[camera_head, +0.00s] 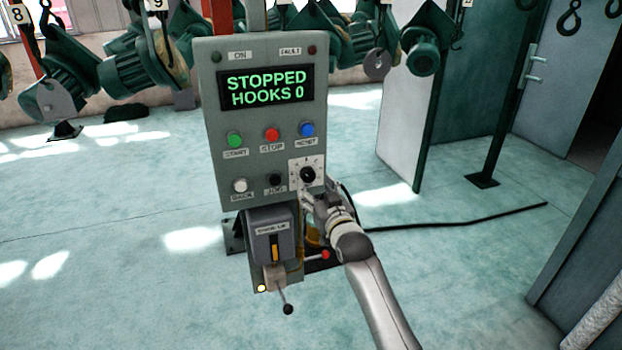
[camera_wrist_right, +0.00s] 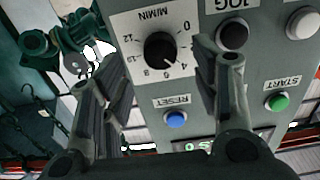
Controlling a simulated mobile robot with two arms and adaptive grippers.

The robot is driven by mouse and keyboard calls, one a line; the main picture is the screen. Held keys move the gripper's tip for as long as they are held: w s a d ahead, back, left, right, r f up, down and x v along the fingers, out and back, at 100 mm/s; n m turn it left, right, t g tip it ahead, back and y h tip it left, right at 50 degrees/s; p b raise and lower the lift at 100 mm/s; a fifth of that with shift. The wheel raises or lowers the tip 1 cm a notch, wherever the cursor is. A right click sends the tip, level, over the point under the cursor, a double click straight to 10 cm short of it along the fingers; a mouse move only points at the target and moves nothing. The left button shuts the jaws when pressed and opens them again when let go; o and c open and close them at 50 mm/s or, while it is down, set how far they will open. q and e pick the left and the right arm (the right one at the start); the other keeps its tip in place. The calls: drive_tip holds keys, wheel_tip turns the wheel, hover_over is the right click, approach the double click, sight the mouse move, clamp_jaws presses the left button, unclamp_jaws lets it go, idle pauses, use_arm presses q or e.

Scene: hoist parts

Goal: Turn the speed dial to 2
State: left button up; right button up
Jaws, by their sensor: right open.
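The speed dial (camera_head: 308,175) is a black round knob on a white scale plate at the lower right of the grey control panel (camera_head: 215,130). In the right wrist view the dial (camera_wrist_right: 160,48) appears upside down, with a M/MIN scale around it. A light pointer mark on the knob points toward the picture's bottom, near the 6, but its exact setting is hard to read. My right gripper (camera_head: 309,199) is just below the dial in the head view. In the wrist view its open fingers (camera_wrist_right: 148,78) stand apart, either side of the dial; contact cannot be told.
The JOG button (camera_wrist_right: 233,35) and blue RESET button (camera_wrist_right: 176,119) are close to the dial. The green START (camera_head: 235,139) and red STOP (camera_head: 271,134) buttons are farther left. The display (camera_head: 265,89) reads STOPPED, HOOKS 0. A lever (camera_head: 286,297) hangs below the panel.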

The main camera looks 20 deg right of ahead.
sight(310, 178)
drive_tip(key=shift+w+a+p, duration=0.1)
drive_tip(key=shift+w+p, duration=0.2)
drive_tip(key=shift+w, duration=1.9)
drive_tip(key=c, duration=1)
drive_tip(key=shift+c, duration=0.2)
drive_tip(key=shift+n, duration=0.3)
drive_tip(key=n, duration=0.3)
drive_tip(key=shift+n, duration=2)
